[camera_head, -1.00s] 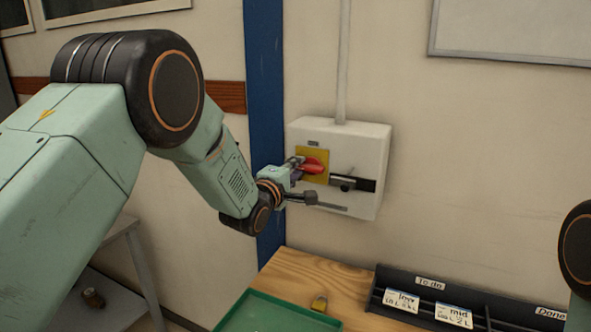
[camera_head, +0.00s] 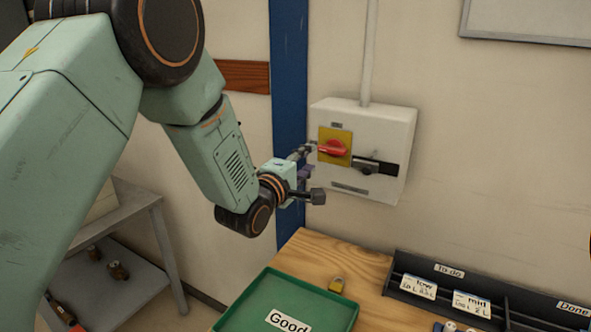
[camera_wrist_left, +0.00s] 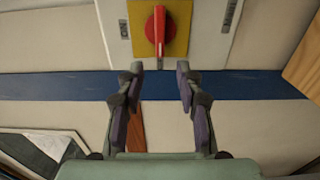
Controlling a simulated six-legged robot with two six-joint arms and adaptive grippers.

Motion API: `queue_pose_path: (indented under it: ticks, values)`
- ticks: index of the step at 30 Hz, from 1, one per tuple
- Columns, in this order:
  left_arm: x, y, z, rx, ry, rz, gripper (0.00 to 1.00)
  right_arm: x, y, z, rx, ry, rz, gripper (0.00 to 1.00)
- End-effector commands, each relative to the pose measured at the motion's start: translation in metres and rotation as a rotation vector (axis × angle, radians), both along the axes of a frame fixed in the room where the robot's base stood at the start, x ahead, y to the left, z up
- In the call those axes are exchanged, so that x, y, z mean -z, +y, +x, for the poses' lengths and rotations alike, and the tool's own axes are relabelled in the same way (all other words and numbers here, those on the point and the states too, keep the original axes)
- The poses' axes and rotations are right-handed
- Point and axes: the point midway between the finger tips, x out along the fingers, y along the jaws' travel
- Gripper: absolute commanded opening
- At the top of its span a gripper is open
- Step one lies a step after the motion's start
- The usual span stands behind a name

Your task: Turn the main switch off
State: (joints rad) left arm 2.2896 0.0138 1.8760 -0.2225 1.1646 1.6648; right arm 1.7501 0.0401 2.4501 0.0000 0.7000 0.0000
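The main switch is a red handle (camera_head: 334,148) on a yellow plate (camera_head: 327,134), on a light box (camera_head: 385,122) fixed to the wall. In the head view the handle lies roughly level. In the left wrist view the handle (camera_wrist_left: 159,28) runs up and down the picture, and an ON label (camera_wrist_left: 125,29) sits left of the plate. My left gripper (camera_head: 311,175) is open and empty, just left of the box. In the wrist view its fingertips (camera_wrist_left: 160,70) stand apart, short of the handle and not around it. My right gripper is out of view.
A black lever (camera_head: 374,167) is beside the switch on the box. A blue post (camera_head: 289,90) runs up the wall behind my gripper.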

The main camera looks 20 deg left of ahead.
Motion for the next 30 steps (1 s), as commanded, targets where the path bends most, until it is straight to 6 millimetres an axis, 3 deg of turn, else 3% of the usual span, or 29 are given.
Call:
queue_pose_path:
  ticks: [3, 10, 26, 30]
  values:
    - [0.000, 0.004, -0.019, -0.001, 0.001, -0.002, 0.36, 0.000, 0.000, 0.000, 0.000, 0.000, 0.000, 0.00]
    - [0.000, 0.008, -0.043, 0.000, 0.001, -0.001, 0.36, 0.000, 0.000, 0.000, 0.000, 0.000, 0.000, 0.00]
    - [0.000, 0.009, -0.049, 0.000, 0.000, 0.000, 0.36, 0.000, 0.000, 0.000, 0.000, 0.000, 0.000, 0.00]
    - [0.020, 0.010, -0.054, -0.004, 0.042, 0.046, 0.36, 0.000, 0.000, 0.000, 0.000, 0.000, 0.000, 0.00]
